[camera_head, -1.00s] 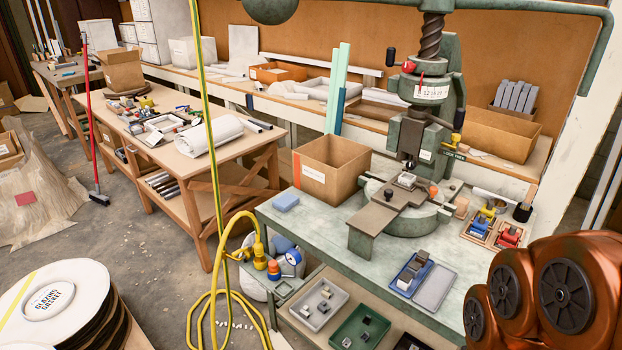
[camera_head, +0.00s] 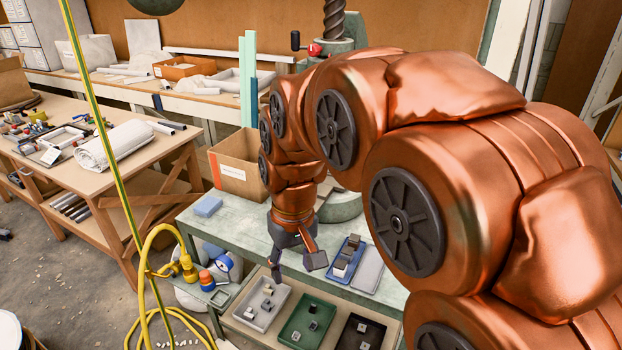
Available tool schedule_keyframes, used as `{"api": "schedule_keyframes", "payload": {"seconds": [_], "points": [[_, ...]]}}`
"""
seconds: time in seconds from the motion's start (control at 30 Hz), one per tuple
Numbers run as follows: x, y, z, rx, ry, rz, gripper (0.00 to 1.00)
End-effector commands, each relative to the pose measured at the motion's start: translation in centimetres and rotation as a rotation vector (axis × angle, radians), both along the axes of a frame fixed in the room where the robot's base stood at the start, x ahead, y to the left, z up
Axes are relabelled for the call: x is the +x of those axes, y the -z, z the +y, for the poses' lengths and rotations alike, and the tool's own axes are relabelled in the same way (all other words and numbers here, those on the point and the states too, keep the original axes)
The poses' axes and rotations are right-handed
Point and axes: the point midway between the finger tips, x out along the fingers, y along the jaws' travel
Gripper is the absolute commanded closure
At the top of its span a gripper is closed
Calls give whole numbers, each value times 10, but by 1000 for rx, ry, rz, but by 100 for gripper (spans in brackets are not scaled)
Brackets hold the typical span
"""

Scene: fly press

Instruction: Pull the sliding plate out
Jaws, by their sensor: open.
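The fly press is mostly hidden behind my copper arm. Its screw (camera_head: 338,20) shows at the top, and part of its round green base (camera_head: 342,207) shows to the right of my wrist. The sliding plate cannot be made out now; my wrist and gripper cover the place where it sat on the press bed. My gripper (camera_head: 296,267) points down at the front edge of the bench, with its fingers spread and nothing between them. Whether it touches the plate cannot be told.
A cardboard box (camera_head: 236,188) and a blue block (camera_head: 207,206) stand on the bench left of my wrist. A blue tray (camera_head: 338,272) with metal blocks lies to the right. Trays of parts (camera_head: 306,325) fill the lower shelf. A yellow hose (camera_head: 146,290) hangs at left.

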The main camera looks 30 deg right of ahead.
Motion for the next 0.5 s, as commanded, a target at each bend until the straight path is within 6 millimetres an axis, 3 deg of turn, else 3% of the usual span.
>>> {"api": "schedule_keyframes", "payload": {"seconds": [0.1,0.27,0.5], "points": [[48,-4,-23,-3,28,-50,47],[107,-9,-58,-12,61,-122,47],[186,-9,-122,-34,105,-219,47]]}}
